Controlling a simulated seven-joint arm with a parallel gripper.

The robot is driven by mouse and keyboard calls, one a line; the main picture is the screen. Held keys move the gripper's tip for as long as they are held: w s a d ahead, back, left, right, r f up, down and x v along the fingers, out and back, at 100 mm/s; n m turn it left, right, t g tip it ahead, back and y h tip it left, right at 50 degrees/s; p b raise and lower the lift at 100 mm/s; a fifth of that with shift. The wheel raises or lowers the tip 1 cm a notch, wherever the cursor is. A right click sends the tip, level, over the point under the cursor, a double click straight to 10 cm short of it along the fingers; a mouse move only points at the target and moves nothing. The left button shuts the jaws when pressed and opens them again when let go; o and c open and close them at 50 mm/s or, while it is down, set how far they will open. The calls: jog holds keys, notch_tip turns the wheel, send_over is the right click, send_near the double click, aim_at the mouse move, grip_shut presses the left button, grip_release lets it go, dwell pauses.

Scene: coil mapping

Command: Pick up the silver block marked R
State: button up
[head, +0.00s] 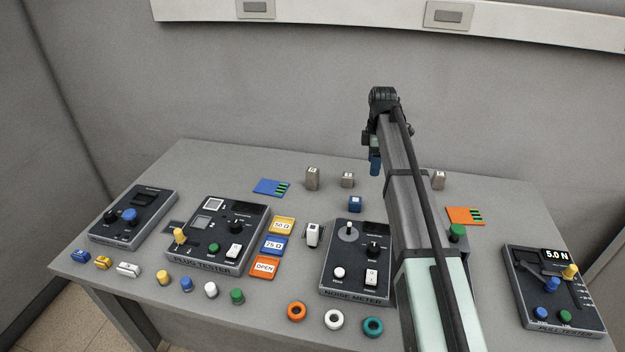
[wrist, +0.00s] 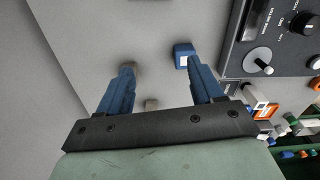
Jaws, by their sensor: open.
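Three silver-grey blocks stand at the back of the table in the head view: a taller one (head: 312,179), a smaller one (head: 347,180) and one right of my arm (head: 438,180). Their top letters are too small to read, so I cannot tell which is marked R. My gripper (head: 375,164) is above the table's back part, right of the smaller block. In the wrist view my gripper (wrist: 160,74) is open and empty, fingers apart.
A blue block (head: 355,204) stands in front of the silver ones; it shows by the right fingertip in the wrist view (wrist: 184,54). The noise meter (head: 338,290) is in front. Blue (head: 268,187) and orange (head: 462,216) cards lie on either side. The wall is behind.

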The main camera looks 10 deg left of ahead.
jog(key=n, duration=0.2)
send_near(313, 170)
jog(key=s+d, duration=0.3)
jog(key=d, duration=0.1)
jog(key=w+a+m, duration=0.3)
jog(key=a+m, duration=0.1)
jog(key=m, duration=0.1)
notch_tip(313, 170, down, 13)
jog(key=shift+w+a+r, duration=0.1)
grip_shut()
dwell(0.3)
